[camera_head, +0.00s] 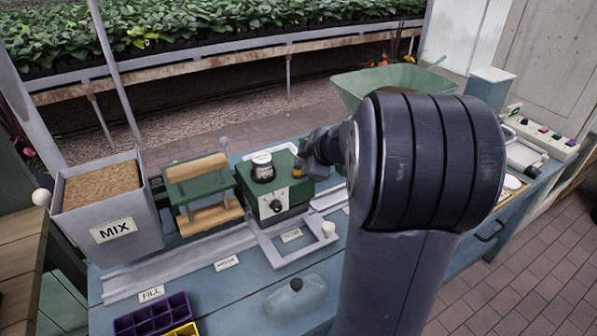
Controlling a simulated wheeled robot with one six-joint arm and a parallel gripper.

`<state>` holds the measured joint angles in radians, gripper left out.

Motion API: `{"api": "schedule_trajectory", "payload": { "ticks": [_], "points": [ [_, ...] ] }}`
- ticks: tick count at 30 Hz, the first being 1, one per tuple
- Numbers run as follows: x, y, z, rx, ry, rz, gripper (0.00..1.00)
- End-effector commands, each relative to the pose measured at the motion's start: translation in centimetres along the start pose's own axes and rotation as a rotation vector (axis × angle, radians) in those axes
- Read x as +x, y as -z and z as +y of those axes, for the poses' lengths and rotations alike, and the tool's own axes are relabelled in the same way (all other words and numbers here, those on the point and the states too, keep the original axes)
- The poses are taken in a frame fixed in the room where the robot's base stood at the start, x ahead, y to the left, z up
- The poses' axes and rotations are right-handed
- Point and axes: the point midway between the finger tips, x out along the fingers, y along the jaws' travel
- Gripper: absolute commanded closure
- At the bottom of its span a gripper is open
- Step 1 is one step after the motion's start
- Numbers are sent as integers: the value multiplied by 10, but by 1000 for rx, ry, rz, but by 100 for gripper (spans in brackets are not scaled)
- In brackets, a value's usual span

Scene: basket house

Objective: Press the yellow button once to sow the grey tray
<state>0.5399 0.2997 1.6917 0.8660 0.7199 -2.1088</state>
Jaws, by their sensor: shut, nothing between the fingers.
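A green machine (274,196) with a black-and-white jar on top and a dial on its front stands mid-bench. My gripper (304,170) is at the machine's upper right side, shut and small in the picture, partly hidden by my own arm. A small yellow-orange patch (297,174) shows right at the gripper's tip; I cannot tell whether it is the yellow button or whether they touch. A light grey frame-like piece (277,256) lies in front of the machine; I cannot tell whether it is the grey tray.
A grey MIX bin (72,220) and a green press with wooden rollers (200,205) stand left on the blue bench. Purple (125,323) and yellow (183,331) trays sit at the front. A green wheelbarrow (355,90) is behind. A panel with coloured buttons (535,138) is far right.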

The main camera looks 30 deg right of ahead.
Motion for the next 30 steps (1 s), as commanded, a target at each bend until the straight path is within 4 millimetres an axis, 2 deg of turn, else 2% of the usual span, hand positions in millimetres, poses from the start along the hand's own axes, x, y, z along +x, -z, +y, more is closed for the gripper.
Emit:
{"api": "schedule_trajectory", "payload": {
  "ticks": [30],
  "points": [
    [6,-4,-4,-1,1,0,100]
  ]
}}
